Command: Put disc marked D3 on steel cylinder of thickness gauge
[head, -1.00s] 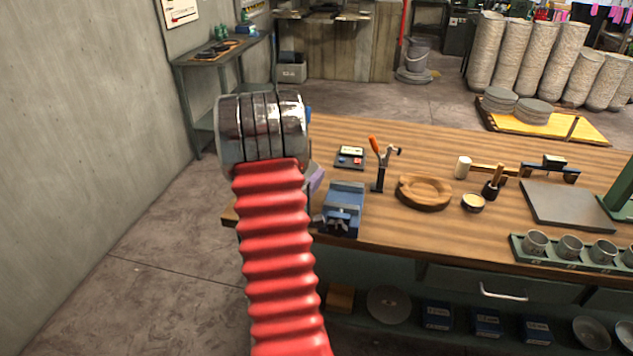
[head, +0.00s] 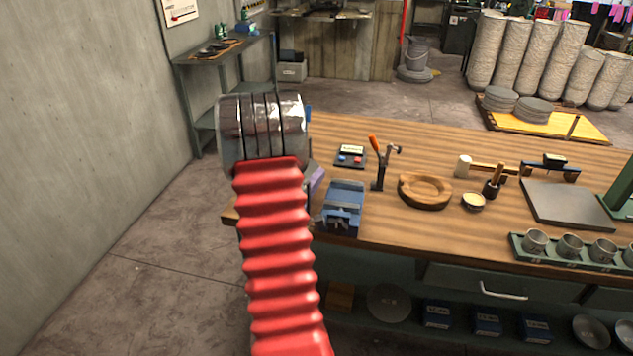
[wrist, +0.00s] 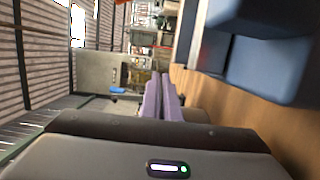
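My gripper is mostly hidden behind my arm in the head view, where only a purple finger part (head: 316,180) shows beside the blue vise. In the wrist view the two purple fingers of my gripper (wrist: 163,100) lie close together, and I see nothing between them. A grey disc (head: 388,303) rests on the shelf under the bench; its marking is too small to read, so I cannot tell whether it is D3. More grey discs (head: 592,331) lie at the shelf's right end. I cannot make out which bench item is the thickness gauge or its steel cylinder.
The left floor is clear.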

